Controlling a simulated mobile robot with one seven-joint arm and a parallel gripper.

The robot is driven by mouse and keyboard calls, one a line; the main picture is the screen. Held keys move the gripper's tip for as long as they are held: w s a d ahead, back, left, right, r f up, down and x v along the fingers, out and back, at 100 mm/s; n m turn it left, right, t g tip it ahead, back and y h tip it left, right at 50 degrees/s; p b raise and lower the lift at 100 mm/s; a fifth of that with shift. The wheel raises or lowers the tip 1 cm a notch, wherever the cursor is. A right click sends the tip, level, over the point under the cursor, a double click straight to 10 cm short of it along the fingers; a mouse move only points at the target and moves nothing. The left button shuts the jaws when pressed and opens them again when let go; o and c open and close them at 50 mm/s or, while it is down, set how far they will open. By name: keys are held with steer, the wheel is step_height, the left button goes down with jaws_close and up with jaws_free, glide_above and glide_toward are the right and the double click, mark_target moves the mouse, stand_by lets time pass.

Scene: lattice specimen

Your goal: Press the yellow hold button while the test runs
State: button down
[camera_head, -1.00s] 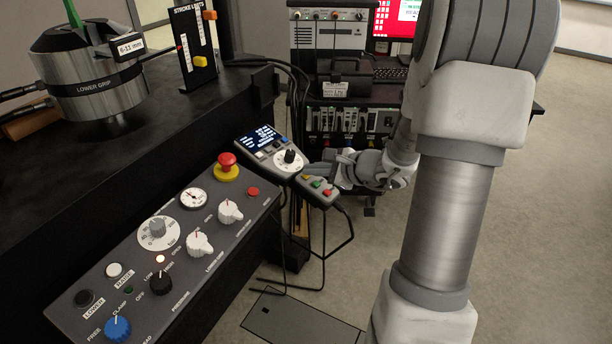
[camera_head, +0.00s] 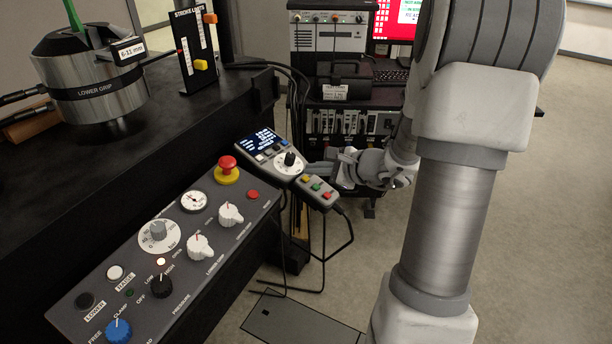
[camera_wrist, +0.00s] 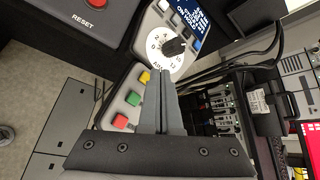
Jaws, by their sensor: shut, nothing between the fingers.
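The yellow button (camera_head: 305,179) is on a small grey button box (camera_head: 319,198) at the corner of the control console, beside a green and a red button. In the wrist view the yellow button (camera_wrist: 145,77) lies just left of my fingertips, with its face uncovered. My gripper (camera_head: 312,167) is shut and empty, reaching in from the right behind the button box. In the wrist view my shut fingers (camera_wrist: 166,72) point toward the white dial. They look close to the yellow button, but I cannot tell the exact gap; no contact shows.
A display unit with a dial (camera_head: 289,160) adjoins the button box. A red emergency stop (camera_head: 228,165) and the knob panel (camera_head: 215,268) are to the left. Cables (camera_head: 330,245) hang below. A cart with a red-lit monitor (camera_head: 395,20) stands behind; the floor at right is clear.

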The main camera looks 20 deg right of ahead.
mark_target(319, 186)
stand_by(0.3)
steer(key=shift+s+d+r+p, duration=0.2)
steer(key=shift+r+p, duration=0.4)
steer(key=shift+r, duration=0.2)
steer(key=shift+s+d+r+p, duration=0.15)
steer(key=shift+r+p, duration=0.4)
steer(key=shift+r, duration=0.3)
steer(key=shift+s+d+r+p, duration=0.1)
steer(key=shift+s+r+p, duration=0.1)
steer(key=shift+r+p, duration=0.5)
